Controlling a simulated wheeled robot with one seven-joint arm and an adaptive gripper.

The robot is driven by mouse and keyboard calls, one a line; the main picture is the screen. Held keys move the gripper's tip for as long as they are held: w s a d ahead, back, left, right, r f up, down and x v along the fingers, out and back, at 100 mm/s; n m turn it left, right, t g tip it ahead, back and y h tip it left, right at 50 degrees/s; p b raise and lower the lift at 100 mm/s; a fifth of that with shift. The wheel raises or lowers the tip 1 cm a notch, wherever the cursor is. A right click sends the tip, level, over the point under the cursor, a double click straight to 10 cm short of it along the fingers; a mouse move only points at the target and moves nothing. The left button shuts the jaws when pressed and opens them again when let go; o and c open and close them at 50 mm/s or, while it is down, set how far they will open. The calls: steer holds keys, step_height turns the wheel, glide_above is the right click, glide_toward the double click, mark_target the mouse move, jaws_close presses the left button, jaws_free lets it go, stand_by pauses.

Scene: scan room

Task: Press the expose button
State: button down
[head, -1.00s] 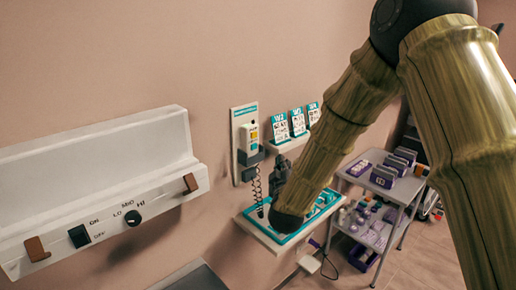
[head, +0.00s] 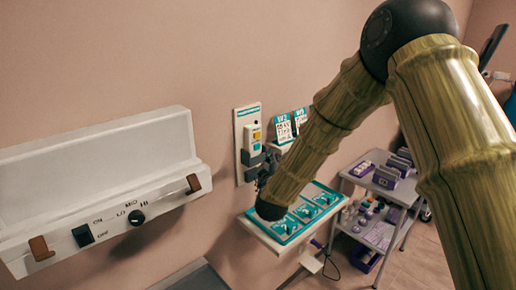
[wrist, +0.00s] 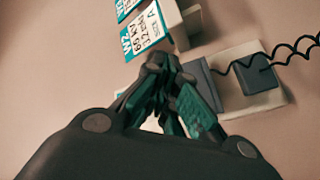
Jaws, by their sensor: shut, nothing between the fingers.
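My gripper (head: 267,166) is shut and empty, beside the lower right of the handset, close to the holder; contact cannot be told. In the wrist view the closed fingertips (wrist: 165,62) lie beside grey blocks on a pale plate (wrist: 240,52), with a coiled black cord (wrist: 295,50). The buttons cannot be seen there.
Cards W2 (head: 284,128) and W3 (head: 301,117) stand right of the handset. A shelf with teal panels (head: 306,211) lies below my arm. A white wall unit with a knob (head: 136,217) is at left. A trolley (head: 400,190) stands at right.

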steer(key=shift+w+a, duration=1)
steer(key=shift+w, duration=0.05)
stand_by(0.9)
steer(key=shift+w+a, duration=0.25)
steer(key=shift+a, duration=0.1)
steer(key=shift+w+a, duration=0.25)
steer(key=shift+w, duration=0.1)
stand_by(0.9)
steer(key=shift+s, duration=0.1)
steer(key=shift+s+d, duration=0.55)
steer(key=shift+d, duration=0.05)
stand_by(0.4)
steer(key=shift+s+d+b, duration=0.4)
steer(key=shift+s+d, duration=1.35)
steer(key=shift+s, duration=0.05)
